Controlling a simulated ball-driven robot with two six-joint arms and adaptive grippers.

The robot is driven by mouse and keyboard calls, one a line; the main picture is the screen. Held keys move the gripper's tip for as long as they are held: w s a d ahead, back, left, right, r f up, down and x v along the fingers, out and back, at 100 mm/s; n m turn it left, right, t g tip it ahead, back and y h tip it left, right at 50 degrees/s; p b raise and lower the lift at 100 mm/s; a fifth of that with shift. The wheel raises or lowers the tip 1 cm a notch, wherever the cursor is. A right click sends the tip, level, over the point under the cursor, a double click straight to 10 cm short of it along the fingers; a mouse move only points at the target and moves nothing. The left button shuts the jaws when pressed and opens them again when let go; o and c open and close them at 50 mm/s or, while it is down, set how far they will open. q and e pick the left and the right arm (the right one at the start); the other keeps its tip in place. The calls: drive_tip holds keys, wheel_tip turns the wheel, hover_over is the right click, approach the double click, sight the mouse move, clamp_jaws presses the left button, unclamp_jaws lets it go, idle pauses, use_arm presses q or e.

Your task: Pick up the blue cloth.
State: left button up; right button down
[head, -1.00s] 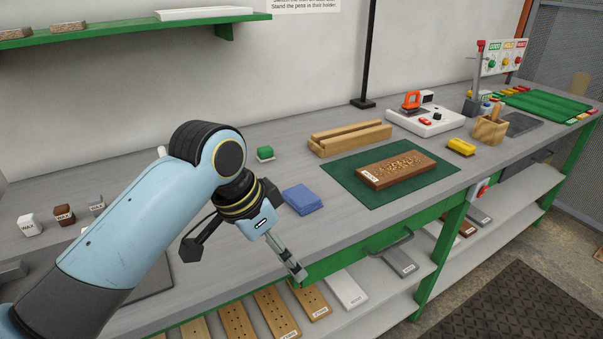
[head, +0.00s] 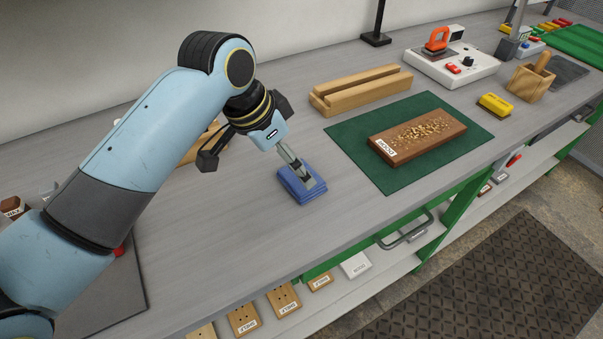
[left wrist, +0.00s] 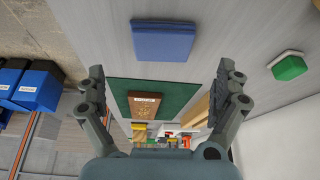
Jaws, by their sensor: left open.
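The blue cloth (head: 291,188) is a folded, layered square lying flat on the grey bench. It also shows in the left wrist view (left wrist: 163,42), ahead of the fingers and roughly centred between them. My left gripper (head: 305,178) points down at the cloth, and its fingertips overlap the cloth in the head view. In the left wrist view my left gripper (left wrist: 163,75) has its two fingers wide apart with nothing between them. Whether the fingertips touch the cloth I cannot tell. My right gripper is not in view.
Right of the cloth, a brown board (head: 420,137) with shavings lies on a green mat (head: 365,165). A wooden grooved block (head: 362,88) stands behind. A green block (left wrist: 290,67) shows in the wrist view. A yellow block (head: 495,105) is farther right. The bench's front edge is close by.

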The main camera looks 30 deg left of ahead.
sight(286, 177)
use_arm(q)
drive_tip(key=x, duration=0.7)
drive_tip(key=shift+w+f, duration=0.15)
drive_tip(key=shift+w, duration=0.05)
drive_tip(key=c, duration=0.9)
